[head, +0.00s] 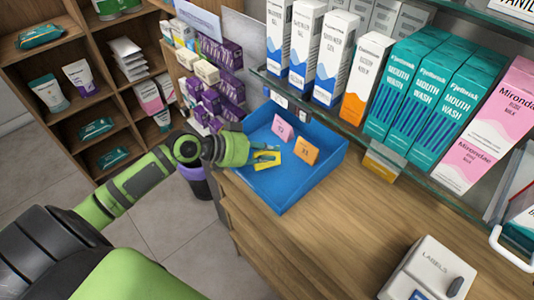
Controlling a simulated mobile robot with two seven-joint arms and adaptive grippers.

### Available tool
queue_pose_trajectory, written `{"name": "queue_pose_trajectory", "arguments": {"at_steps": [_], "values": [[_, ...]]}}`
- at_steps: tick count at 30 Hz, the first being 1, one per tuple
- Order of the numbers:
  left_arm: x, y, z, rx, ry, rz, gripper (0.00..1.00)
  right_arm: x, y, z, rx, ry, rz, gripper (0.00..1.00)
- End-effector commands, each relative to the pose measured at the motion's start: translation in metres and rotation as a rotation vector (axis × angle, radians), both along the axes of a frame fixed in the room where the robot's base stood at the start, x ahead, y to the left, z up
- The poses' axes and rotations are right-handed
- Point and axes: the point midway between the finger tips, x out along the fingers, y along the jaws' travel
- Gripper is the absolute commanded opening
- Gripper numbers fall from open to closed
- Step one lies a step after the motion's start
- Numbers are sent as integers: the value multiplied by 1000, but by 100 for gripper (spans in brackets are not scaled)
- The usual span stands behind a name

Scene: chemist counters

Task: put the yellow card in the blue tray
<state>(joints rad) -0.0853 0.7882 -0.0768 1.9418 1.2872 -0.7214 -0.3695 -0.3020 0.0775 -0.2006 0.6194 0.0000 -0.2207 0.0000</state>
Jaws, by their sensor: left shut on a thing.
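The blue tray (271,193) sits on the wooden counter. The yellow card (265,163) is at my left gripper (266,152), over the left part of the tray. My left gripper reaches in from the left over the tray's side and is shut on the yellow card. Part of the card is hidden by the fingers, and I cannot tell whether it touches the tray floor. A pink card (283,128) and an orange card (306,151) stand in the tray to the right of the gripper. My right gripper is not in view.
A glass shelf (330,118) with several boxes overhangs behind the tray. A white label box (428,270) stands at the front right. The counter (325,225) between it and the tray is clear. Small purple boxes (222,97) stand behind the gripper, and a wooden shelf unit is at the left.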

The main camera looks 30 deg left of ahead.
Motion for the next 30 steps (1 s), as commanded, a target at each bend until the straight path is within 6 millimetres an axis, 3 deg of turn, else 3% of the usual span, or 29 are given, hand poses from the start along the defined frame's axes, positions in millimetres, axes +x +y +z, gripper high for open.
{"name": "queue_pose_trajectory", "arguments": {"at_steps": [4,15,16,17,30], "values": [[0,0,-16,-2,1,2,0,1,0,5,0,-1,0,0],[0,0,-22,1,-1,0,0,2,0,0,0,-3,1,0],[0,0,-21,0,-1,0,30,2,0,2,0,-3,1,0],[0,0,-20,1,-1,0,42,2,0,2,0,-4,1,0],[-2,2,-18,1,1,1,43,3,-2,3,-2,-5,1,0]]}}
